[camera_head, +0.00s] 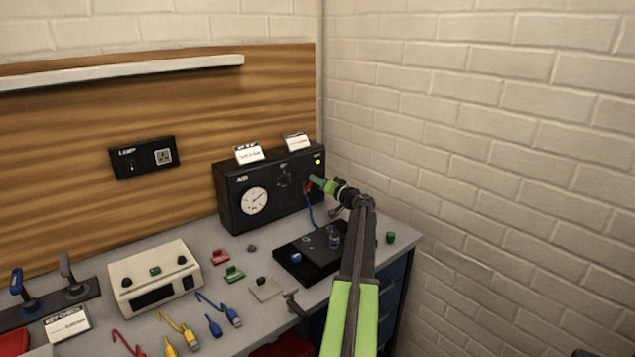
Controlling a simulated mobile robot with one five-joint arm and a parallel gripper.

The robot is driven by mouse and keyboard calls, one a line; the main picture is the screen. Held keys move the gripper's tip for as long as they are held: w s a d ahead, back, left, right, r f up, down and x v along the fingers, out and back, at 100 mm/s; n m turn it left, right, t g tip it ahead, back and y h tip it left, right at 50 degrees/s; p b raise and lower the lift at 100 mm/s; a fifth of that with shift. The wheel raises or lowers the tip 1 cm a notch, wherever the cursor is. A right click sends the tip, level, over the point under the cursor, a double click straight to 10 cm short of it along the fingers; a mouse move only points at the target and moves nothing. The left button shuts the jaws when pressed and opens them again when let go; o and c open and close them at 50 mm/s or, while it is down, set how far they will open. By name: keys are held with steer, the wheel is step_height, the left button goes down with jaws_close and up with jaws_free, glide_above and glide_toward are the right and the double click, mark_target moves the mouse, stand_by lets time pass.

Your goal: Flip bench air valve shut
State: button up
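The black bench air box (236,208) stands at the back of the bench against the wooden panel. It has a round white gauge (254,201) at left, a dark knob (284,179) near its middle and a small lit yellow lamp (318,161) at upper right. My gripper (313,182), with green tips, is at the right part of the box front, beside a small reddish part (307,188) above a blue hose (312,215). I cannot tell whether it touches the box. The fingers are too small to read as open or shut. A valve lever is not clearly visible.
A black plate with small parts (293,267) lies in front of the box, partly behind my arm. A cream instrument (155,280), coloured clips and cables (215,325) cover the left bench. A brick wall (480,150) rises close on the right.

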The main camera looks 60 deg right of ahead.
jaws_close()
steer(key=shift+d+f+m, duration=0.15)
steer(key=shift+m, duration=0.15)
steer(key=shift+s+d+f+m+b, duration=0.2)
steer(key=shift+f+m+b, duration=0.45)
steer(key=shift+m, duration=1)
steer(key=shift+s+d+f+m+b, duration=0.1)
steer(key=shift+d+f+m+b, duration=0.4)
steer(key=shift+m, duration=1.2)
steer(key=shift+s+d+f+m+b, duration=0.1)
steer(key=shift+f+m+b, duration=0.7)
steer(key=shift+m, duration=0.85)
steer(key=shift+r, duration=0.1)
steer(key=o, duration=0.6)
jaws_free()
steer(key=shift+w, duration=0.1)
